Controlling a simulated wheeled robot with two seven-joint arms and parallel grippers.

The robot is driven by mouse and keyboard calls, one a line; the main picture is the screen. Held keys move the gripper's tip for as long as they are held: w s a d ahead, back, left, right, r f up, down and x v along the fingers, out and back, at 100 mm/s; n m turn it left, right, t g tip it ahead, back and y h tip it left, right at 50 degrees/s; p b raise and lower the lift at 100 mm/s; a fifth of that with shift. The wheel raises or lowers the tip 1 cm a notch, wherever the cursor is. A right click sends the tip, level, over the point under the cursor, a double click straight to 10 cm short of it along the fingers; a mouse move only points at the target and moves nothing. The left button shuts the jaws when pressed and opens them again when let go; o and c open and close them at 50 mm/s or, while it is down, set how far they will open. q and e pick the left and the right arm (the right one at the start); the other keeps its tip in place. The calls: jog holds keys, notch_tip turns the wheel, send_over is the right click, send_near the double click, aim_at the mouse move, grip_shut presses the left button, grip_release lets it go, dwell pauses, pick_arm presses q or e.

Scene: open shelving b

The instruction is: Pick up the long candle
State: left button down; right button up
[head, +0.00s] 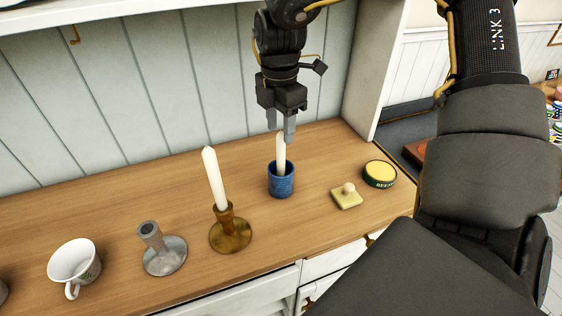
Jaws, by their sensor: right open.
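A white candle (281,156) stands in a blue cup (281,183) on the wooden shelf top. My right gripper (281,126) points down right above this candle. Its jaws are open, with the candle's top end at or between the fingertips; the fingers partly hide that end, and I cannot tell whether they touch it. A second white candle (214,178) stands, slightly tilted, in a brass holder (230,234) to the left. My left gripper is not in view.
An empty grey candle holder (165,256) and a white cup (75,263) stand at the left. A small yellowish dish with a knob (346,195) and a round yellow tin (380,173) lie right of the blue cup. A panelled wall (150,80) is behind; a white side panel (375,70) closes the right end.

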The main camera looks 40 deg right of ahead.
aim_at(280, 145)
jog(key=shift+s+f, duration=0.1)
jog(key=shift+f, duration=0.25)
notch_tip(280, 145, down, 4)
jog(key=shift+d+f+p, duration=0.1)
jog(key=shift+f+p, duration=0.1)
jog(key=shift+p, duration=0.65)
grip_shut()
